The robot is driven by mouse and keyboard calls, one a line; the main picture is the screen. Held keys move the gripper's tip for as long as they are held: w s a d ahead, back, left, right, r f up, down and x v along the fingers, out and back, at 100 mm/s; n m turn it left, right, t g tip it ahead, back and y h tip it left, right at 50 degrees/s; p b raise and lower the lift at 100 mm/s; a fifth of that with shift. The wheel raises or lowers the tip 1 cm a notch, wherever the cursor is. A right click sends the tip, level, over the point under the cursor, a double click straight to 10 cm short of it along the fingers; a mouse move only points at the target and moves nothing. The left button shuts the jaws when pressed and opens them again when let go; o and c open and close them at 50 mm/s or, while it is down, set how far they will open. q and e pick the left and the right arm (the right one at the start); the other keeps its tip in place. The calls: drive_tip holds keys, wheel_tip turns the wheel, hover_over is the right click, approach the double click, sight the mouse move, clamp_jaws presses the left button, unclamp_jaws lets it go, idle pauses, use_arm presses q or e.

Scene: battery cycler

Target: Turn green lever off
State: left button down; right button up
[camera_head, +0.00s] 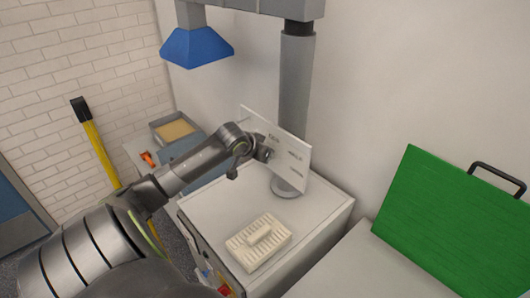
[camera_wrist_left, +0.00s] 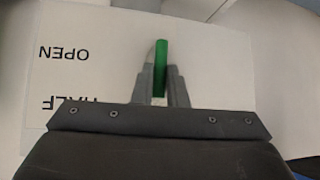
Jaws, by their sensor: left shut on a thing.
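The green lever (camera_wrist_left: 161,56) stands between the fingertips of my left gripper (camera_wrist_left: 161,84) in the left wrist view. The fingers are closed on it. Behind it is a white panel (camera_wrist_left: 215,70) with the printed words OPEN and HALF, upside down in this view and partly covered by my gripper. In the head view the white panel (camera_head: 292,160) is tilted beside the grey column, and my left gripper (camera_head: 267,153) is at its face. The lever is hidden there by my gripper. My right gripper is not in view.
A cream slotted tray (camera_head: 243,247) lies on the white cabinet top (camera_head: 325,205) below my arm. A grey column (camera_head: 294,80) rises behind the panel. A blue hood (camera_head: 197,47) hangs above left. A green board (camera_head: 455,220) with a black handle leans at right.

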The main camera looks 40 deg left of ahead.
use_arm(q)
drive_tip(key=shift+a+f+h, duration=0.1)
drive_tip(key=shift+a+h, duration=0.05)
drive_tip(key=shift+h, duration=0.15)
idle(0.4)
drive_tip(key=c, duration=1.5)
unclamp_jaws()
drive_tip(key=shift+o, duration=0.2)
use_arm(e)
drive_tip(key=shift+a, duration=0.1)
